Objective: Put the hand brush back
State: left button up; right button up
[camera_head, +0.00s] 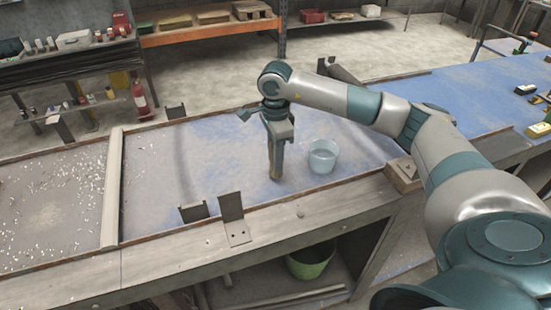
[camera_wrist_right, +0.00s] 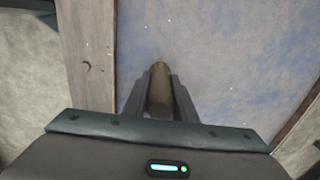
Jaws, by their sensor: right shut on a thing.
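My right gripper (camera_head: 274,146) points down over the blue-stained bench top (camera_head: 225,160). It is shut on a brown, rounded piece that looks like the handle of the hand brush (camera_head: 275,172). In the wrist view my right gripper (camera_wrist_right: 160,95) has one finger on each side of the brown piece (camera_wrist_right: 160,75). Its lower end is at or just above the bench top; I cannot tell whether it touches. No bristles can be made out. My left gripper is not in view.
A pale translucent tub (camera_head: 322,157) stands close to the right of the gripper. Upright metal brackets (camera_head: 232,208) line the bench's front edge. A wooden bar (camera_head: 111,190) crosses the bench at left. A green bucket (camera_head: 311,262) sits below. The bench left of the gripper is clear.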

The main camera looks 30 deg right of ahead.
jog(key=shift+f, duration=0.75)
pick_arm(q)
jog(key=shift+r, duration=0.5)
pick_arm(e)
jog(key=shift+f, duration=0.1)
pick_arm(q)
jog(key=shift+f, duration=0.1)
pick_arm(e)
jog(key=shift+f, duration=0.1)
jog(key=shift+f, duration=0.1)
jog(key=o, duration=1)
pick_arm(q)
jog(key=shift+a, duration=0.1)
pick_arm(e)
jog(key=shift+o, duration=0.2)
jog(key=shift+r, duration=0.3)
